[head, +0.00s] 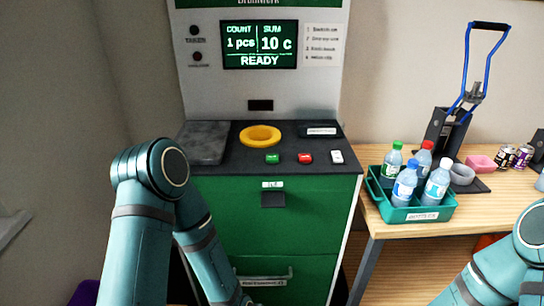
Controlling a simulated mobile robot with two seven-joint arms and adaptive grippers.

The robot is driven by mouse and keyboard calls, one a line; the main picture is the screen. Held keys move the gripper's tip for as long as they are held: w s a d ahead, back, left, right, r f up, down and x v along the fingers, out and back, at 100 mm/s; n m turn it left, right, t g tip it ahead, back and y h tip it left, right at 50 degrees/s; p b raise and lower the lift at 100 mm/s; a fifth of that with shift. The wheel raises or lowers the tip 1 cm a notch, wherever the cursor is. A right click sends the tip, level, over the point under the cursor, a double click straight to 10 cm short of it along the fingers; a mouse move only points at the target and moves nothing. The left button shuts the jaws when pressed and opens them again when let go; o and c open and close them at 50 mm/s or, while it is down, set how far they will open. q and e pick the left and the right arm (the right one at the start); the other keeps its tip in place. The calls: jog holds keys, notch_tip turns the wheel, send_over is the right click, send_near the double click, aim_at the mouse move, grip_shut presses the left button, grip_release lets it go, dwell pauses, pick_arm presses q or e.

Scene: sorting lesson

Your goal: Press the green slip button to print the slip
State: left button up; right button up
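The green button (272,158) sits on the dark counter of the green and white deposit machine, left of a red button (305,158) and a white button (337,156). The machine's screen (259,44) reads count 1 pcs, sum 10 c, READY. A small dark slot (261,105) is in the white panel above the counter. My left arm reaches in at the lower left and bends down in front of the machine; its gripper is out of view. My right arm shows at the lower right; its gripper is out of view too.
A yellow ring (260,136) surrounds an opening in the counter, beside a grey plate (203,142). On the wooden table (400,238) at right stand a teal crate (425,213) with several bottles, a blue-handled can crusher (467,110) and some cans (514,157).

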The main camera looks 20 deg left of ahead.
pick_arm(q)
grip_shut()
dwell(1.2)
